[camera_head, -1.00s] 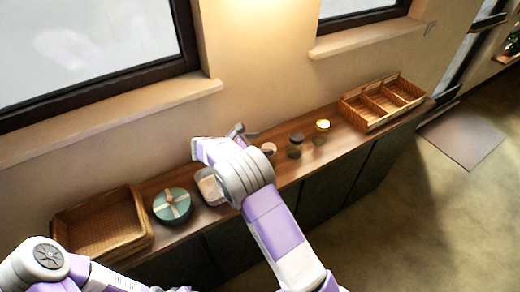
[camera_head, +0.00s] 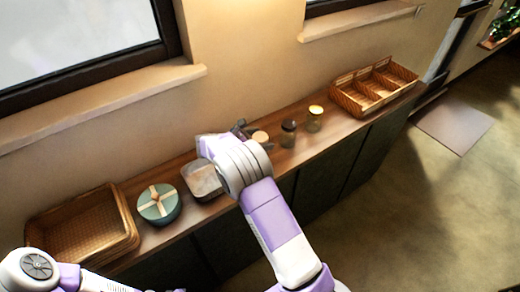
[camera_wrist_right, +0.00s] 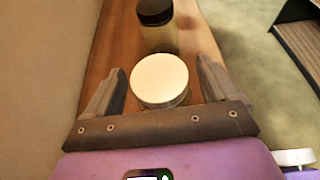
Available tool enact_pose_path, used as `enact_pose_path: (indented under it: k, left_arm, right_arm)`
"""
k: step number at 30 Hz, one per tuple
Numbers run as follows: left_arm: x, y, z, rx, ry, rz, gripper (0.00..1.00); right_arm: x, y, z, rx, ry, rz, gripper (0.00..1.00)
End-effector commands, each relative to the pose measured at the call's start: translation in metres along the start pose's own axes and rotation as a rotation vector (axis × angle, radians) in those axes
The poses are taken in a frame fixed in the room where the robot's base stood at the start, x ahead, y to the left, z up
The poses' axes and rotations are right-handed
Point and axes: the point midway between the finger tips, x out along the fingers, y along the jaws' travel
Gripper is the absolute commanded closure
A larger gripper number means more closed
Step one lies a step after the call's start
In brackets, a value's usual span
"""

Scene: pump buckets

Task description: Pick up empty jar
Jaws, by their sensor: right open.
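Three small jars stand in a row on the wooden counter. The nearest, with a pale lid (camera_head: 260,136), is partly hidden by my right gripper (camera_head: 243,130). Beyond it are a dark-lidded jar (camera_head: 289,133) and a jar with a cream lid (camera_head: 314,118). In the right wrist view my right gripper (camera_wrist_right: 161,68) is open, with one finger on each side of the pale-lidded jar (camera_wrist_right: 159,78). The dark-lidded jar (camera_wrist_right: 156,27) stands just past it. I cannot tell which jar is empty. My left arm shows at the lower left, but its gripper is out of view.
On the counter (camera_head: 215,208) stand a wicker basket (camera_head: 128,215), a round green box with a ribbon (camera_head: 159,204) and a clear square container (camera_head: 200,180). A divided wicker tray (camera_head: 345,101) is at the far right end. The wall runs close behind.

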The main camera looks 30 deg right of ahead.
Motion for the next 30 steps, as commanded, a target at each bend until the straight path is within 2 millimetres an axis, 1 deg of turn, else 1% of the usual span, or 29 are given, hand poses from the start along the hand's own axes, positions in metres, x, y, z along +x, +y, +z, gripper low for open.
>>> enact_pose_path:
  k: [1, 4, 6, 11, 18, 23, 30]
  left_arm:
    - [0.002, -0.001, 0.000, 0.000, 0.000, 0.000, 0.57]
    - [0.003, -0.001, 0.000, 0.000, 0.000, 0.000, 0.57]
    - [0.003, -0.001, 0.000, 0.000, 0.000, 0.000, 0.57]
    - [0.003, -0.001, 0.000, 0.000, 0.000, 0.000, 0.57]
    - [0.003, -0.001, 0.000, 0.000, 0.000, 0.000, 0.57]
    - [0.003, -0.001, 0.000, 0.000, 0.000, 0.000, 0.57]
    - [0.002, -0.001, 0.000, 0.000, 0.000, 0.000, 0.57]
  right_arm:
    - [0.010, -0.001, -0.001, 0.000, 0.000, -0.003, 0.12]
    - [0.021, 0.000, 0.000, 0.000, -0.001, -0.001, 0.12]
    - [0.024, 0.000, 0.000, 0.001, 0.000, 0.000, 0.12]
    - [0.023, 0.000, 0.000, 0.001, 0.000, 0.001, 0.12]
    - [0.023, 0.000, 0.000, 0.001, 0.000, 0.000, 0.49]
    - [0.023, 0.000, 0.000, 0.000, 0.000, 0.000, 0.73]
    - [0.022, 0.000, 0.002, 0.001, 0.000, 0.001, 0.75]
